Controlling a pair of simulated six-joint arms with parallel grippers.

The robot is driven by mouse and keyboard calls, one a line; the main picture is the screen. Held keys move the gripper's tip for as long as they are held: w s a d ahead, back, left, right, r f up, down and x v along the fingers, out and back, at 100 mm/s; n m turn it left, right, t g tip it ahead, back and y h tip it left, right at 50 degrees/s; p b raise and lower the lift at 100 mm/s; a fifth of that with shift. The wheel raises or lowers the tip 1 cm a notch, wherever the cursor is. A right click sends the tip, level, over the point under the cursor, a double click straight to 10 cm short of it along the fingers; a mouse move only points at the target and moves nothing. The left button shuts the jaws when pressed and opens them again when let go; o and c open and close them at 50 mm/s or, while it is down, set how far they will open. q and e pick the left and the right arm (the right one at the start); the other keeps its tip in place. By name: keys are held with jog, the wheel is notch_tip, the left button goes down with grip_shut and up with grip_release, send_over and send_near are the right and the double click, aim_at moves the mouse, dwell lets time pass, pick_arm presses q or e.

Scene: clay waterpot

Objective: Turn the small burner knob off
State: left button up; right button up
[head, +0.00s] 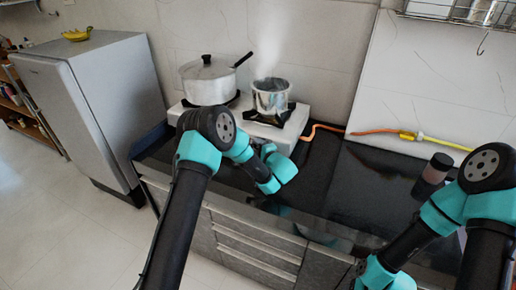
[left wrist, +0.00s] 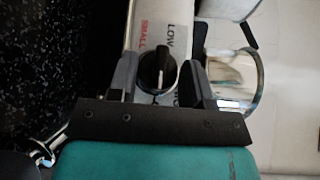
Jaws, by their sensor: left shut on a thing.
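The small burner knob (left wrist: 158,68) is black and round with a pale pointer line. It sits on the stove's front panel beside the printed words SMALL and LOW in the left wrist view. My left gripper (left wrist: 160,78) has one finger on each side of the knob and is shut on it. The pointer line runs roughly along the fingers' direction. In the head view my left gripper (head: 268,150) is at the stove front, largely hidden by my arm, and the knob is hidden there.
The white stove (head: 293,124) holds a large lidded pot (head: 208,84) and a small steaming pot (head: 270,98) close above my left gripper. An orange hose (head: 375,132) runs right along the wall. A dark jar (head: 432,175) stands on the right counter (head: 350,195).

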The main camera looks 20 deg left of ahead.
pick_arm(q)
jog(key=o, duration=0.9)
jog(key=v, duration=1.7)
jog(key=shift+s+d, duration=0.1)
jog(key=shift+s, duration=0.05)
